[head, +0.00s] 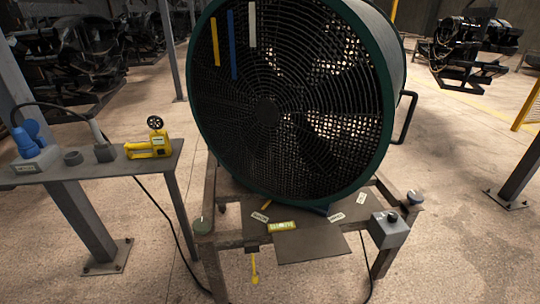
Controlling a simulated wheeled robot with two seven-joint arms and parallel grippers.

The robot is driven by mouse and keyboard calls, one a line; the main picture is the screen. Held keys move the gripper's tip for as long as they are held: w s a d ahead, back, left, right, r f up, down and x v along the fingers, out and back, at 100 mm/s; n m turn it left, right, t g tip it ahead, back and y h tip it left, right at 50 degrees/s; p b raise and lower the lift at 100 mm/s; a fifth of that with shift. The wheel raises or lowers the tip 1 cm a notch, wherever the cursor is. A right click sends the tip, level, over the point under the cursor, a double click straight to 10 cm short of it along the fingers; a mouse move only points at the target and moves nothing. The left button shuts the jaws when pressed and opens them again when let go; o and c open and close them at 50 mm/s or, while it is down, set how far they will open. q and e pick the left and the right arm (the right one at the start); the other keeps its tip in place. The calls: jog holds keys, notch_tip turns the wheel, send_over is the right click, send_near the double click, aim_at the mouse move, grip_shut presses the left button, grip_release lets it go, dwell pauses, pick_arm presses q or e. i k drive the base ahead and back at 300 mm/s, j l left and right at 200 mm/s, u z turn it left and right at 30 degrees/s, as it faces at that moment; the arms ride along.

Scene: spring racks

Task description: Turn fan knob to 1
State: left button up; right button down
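A large drum fan (265,110) with a dark green rim and black wire grille stands on a metal frame. A grey control box (389,231) sits at the frame's front right. A small dark knob (392,217) is on its top. The knob's pointer and any numbers are too small to read, so I cannot tell its setting. Neither of my grippers is in view.
Black cables run to the floor. Clear floor lies right of the fan.

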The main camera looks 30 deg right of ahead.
aim_at(393, 217)
jog(key=z, duration=1.3)
